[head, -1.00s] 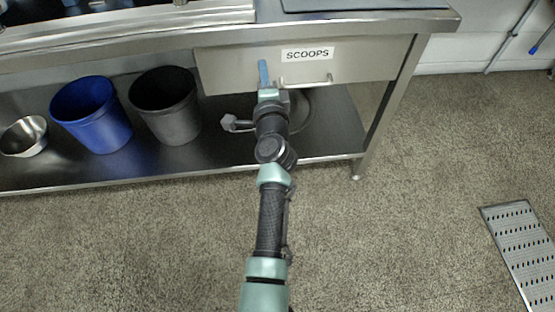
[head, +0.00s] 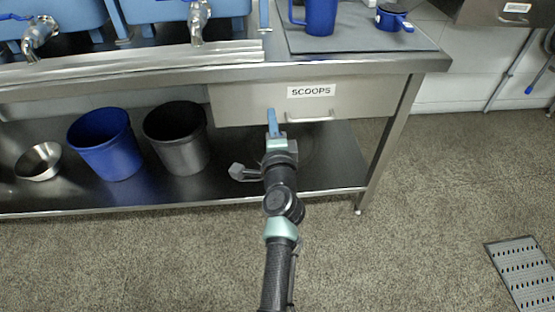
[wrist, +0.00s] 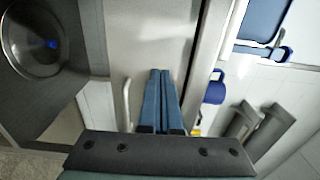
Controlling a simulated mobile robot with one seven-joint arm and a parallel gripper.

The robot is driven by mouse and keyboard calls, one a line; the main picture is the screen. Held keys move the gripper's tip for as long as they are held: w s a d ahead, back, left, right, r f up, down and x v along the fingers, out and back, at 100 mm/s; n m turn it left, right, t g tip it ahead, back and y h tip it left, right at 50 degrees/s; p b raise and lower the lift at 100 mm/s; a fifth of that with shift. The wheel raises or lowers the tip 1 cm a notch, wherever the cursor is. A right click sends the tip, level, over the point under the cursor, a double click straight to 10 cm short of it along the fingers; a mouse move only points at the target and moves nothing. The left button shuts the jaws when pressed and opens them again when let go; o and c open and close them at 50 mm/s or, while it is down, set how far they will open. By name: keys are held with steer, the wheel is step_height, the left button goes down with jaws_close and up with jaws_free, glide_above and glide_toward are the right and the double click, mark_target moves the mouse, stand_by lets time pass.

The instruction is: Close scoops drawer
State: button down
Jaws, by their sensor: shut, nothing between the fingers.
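The scoops drawer (head: 250,103) is a steel front labelled "SCOOPS" under the table's right end, with a bar handle (head: 310,118) on it. The front looks close to flush with the table, but I cannot tell whether a small gap remains. My gripper (head: 272,112) has its blue fingers shut together and empty, pointing at the front just left of the handle. In the wrist view, the shut fingers (wrist: 160,75) point at the drawer front (wrist: 150,35), with the handle (wrist: 127,100) beside them. I cannot tell whether the tips touch it.
The steel table (head: 345,67) holds blue containers (head: 180,8), a grey mat (head: 350,42) and blue mugs (head: 321,15). On the lower shelf stand a blue bucket (head: 107,150), a dark bucket (head: 178,140) and a metal bowl (head: 38,162). The floor (head: 430,200) in front is mostly clear.

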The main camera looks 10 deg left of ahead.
steer(key=p+v, duration=0.2)
steer(key=v, duration=0.6)
step_height(320, 180, up, 29)
steer(key=s+d+n+t+y, duration=0.15)
steer(key=n+t, duration=0.25)
steer(key=n, duration=0.6)
steer(key=s+d+r+n+t+h, duration=0.2)
steer(key=s+d+r+t+h, duration=0.15)
steer(key=s+r, duration=0.65)
steer(key=s+d+r+n+t+h, duration=0.25)
steer(key=s+d+r+h, duration=0.2)
steer(key=s+r, duration=0.55)
steer(key=w+r+p, duration=0.2)
steer(key=r+p, duration=1.4)
steer(key=r, duration=0.1)
steer(key=w+r+p, duration=0.1)
steer(key=r+p, duration=1.5)
steer(key=shift+w+r+y+p, duration=0.35)
steer(key=shift+r+y+p, duration=0.05)
steer(key=shift+y, duration=0.05)
steer(key=shift+d, duration=0.1)
